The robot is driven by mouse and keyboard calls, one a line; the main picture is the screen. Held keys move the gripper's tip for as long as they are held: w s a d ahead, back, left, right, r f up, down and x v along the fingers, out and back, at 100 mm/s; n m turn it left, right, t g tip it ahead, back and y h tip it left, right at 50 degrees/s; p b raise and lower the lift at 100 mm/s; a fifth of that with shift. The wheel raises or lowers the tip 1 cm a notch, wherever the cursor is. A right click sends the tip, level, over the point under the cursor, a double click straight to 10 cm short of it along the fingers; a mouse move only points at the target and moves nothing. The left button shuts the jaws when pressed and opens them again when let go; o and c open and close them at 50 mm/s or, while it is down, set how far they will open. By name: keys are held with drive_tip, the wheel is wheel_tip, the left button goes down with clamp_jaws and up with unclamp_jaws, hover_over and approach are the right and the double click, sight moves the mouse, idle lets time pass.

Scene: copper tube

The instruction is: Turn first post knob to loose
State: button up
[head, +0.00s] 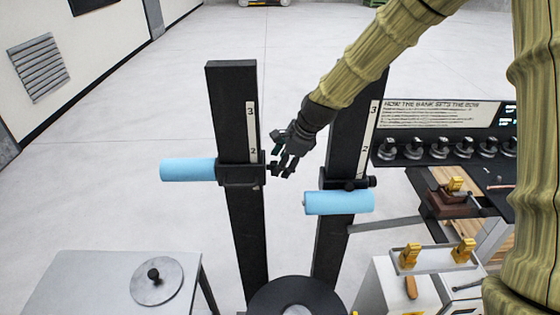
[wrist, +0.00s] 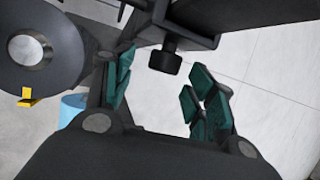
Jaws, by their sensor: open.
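The left black post (head: 246,225) carries a sliding clamp (head: 240,174) near its 2 mark, with a light blue roller (head: 188,169) on its left side. A small black knob (wrist: 165,60) sticks out of the clamp in the wrist view. My gripper (head: 281,163) is at the right side of this clamp. Its teal-padded fingers are spread in the wrist view (wrist: 163,78), with the knob at the gap between their tips. I see clear space between knob and pads. The knob's turn state cannot be told.
The right black post (head: 331,240) has its own clamp, knob (head: 371,181) and blue roller (head: 338,203) close by. A panel with several dark knobs (head: 437,150) stands at right. A grey table (head: 90,285) is at lower left. A dark disc (head: 296,297) lies between the posts.

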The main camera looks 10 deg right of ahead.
drive_tip(key=shift+x, duration=0.95)
drive_tip(key=shift+w, duration=0.3)
drive_tip(key=c, duration=0.3)
drive_tip(key=shift+f, duration=0.1)
drive_tip(key=c, duration=0.7)
drive_tip(key=shift+w, duration=0.1)
drive_tip(key=shift+c, duration=0.2)
drive_tip(key=shift+b, duration=0.5)
